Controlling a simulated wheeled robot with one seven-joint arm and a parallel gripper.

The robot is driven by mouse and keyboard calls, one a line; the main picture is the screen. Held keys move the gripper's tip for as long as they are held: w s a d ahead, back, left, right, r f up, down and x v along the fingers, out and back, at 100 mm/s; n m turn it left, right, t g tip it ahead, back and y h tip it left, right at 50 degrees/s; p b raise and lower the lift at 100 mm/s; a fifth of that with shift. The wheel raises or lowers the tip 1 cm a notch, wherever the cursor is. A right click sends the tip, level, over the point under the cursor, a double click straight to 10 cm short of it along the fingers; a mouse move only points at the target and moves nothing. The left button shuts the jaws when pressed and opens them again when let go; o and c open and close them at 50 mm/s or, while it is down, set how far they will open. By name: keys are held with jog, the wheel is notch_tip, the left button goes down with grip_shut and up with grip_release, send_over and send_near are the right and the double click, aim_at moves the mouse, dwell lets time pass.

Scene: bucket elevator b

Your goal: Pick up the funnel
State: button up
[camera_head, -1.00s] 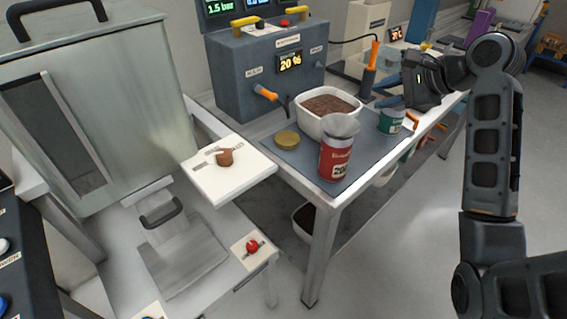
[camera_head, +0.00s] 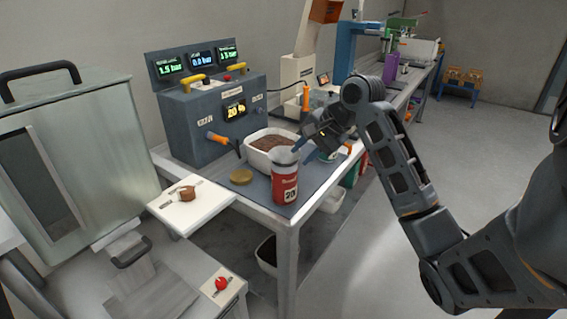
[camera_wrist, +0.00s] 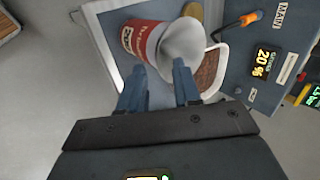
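The funnel (camera_head: 285,157) is pale grey and sits on top of a red can (camera_head: 285,184) at the front of the workbench. In the wrist view, the funnel (camera_wrist: 184,44) shows its cone beside the red can (camera_wrist: 138,38), just beyond the fingertips. My gripper (camera_head: 303,146) reaches in from the right, close to the funnel. In the wrist view, my gripper (camera_wrist: 159,82) has its two blue fingers apart with nothing between them. Where the funnel meets the can is partly hidden.
A white tub (camera_head: 262,158) of brown granules stands behind the can. A yellow lid (camera_head: 241,177) lies left of it. The blue-grey control box (camera_head: 210,118) stands at the back. The floor at right is clear.

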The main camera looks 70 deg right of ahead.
jog(key=shift+x, duration=0.85)
grip_shut()
